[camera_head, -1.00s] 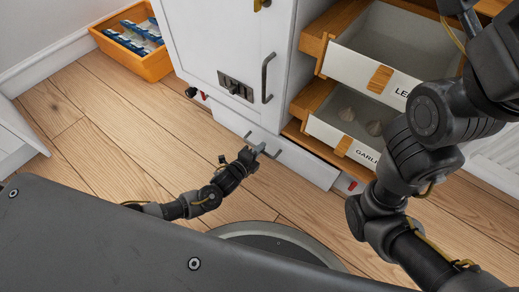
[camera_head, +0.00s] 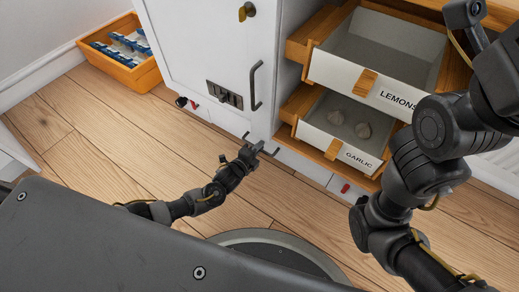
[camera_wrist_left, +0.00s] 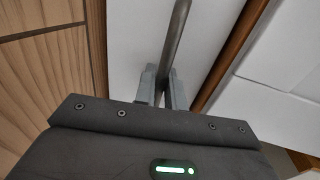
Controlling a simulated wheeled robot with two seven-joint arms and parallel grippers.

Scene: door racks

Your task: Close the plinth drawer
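The plinth drawer (camera_head: 302,166) is the low white front at the foot of the white cabinet. In the head view it looks close to level with the plinth beside it; any small remaining gap cannot be made out. Its grey bar handle (camera_head: 273,152) is partly covered by my left gripper (camera_head: 255,149). In the left wrist view the bar handle (camera_wrist_left: 178,35) runs down between the two fingers of my left gripper (camera_wrist_left: 163,82), which look closed on it. My right arm stands at the right of the head view, with its gripper out of view.
Above and right, the lemons drawer (camera_head: 362,84) and garlic drawer (camera_head: 343,146) hang open. A tall cabinet door (camera_head: 208,50) with a bar handle (camera_head: 254,85) is shut. An orange crate (camera_head: 146,72) stands at the left wall. Wooden floor (camera_head: 130,140) is clear.

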